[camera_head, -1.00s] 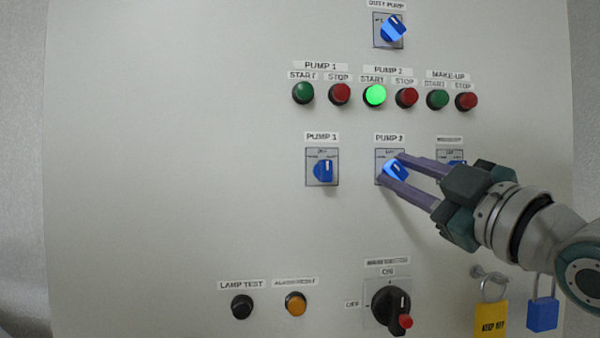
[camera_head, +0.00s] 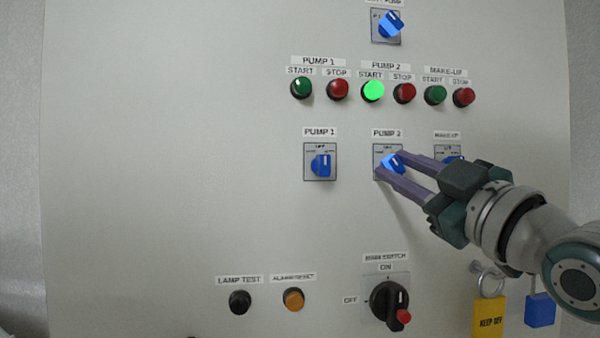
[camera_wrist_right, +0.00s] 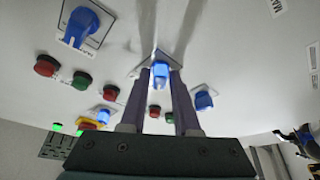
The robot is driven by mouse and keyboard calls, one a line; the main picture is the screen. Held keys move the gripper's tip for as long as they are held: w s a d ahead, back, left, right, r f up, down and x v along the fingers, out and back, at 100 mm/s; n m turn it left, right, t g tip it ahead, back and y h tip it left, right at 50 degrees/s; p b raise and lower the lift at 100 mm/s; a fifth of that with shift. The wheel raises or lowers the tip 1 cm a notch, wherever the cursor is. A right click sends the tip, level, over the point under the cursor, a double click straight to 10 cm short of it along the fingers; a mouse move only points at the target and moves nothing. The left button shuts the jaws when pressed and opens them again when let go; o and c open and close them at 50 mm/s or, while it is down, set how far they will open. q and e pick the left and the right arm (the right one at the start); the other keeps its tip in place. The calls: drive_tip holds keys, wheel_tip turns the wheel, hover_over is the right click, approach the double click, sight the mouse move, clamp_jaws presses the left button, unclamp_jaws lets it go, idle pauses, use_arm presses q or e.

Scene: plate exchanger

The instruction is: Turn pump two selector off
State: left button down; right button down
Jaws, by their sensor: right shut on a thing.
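The pump two selector (camera_head: 393,163) is a blue knob on a small grey plate under the PUMP 2 label. Its knob is tilted, its pointer toward the upper right. My right gripper (camera_head: 388,162) is shut on this knob, one purple finger above and one below. In the right wrist view the blue knob (camera_wrist_right: 161,75) sits between the two finger tips of my right gripper (camera_wrist_right: 160,80). The fingers hide part of the plate. My left gripper is not in view.
The PUMP 1 selector (camera_head: 320,166) is left of it. The MAKE-UP selector (camera_head: 452,159) is partly hidden behind my gripper. Above, the PUMP 2 start button (camera_head: 373,91) glows green. Below are the black main switch (camera_head: 388,304), a yellow tag (camera_head: 489,317) and a blue padlock (camera_head: 540,310).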

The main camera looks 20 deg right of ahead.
drive_tip(key=m+h, duration=0.2)
drive_tip(key=m, duration=0.2)
drive_tip(key=shift+a+f+m+b, duration=0.1)
drive_tip(key=shift+m+b, duration=0.3)
drive_tip(key=shift+m+h, duration=1.5)
drive_tip(key=shift+m, duration=1.4)
drive_tip(key=c, duration=0.8)
unclamp_jaws()
drive_tip(key=shift+a, duration=0.1)
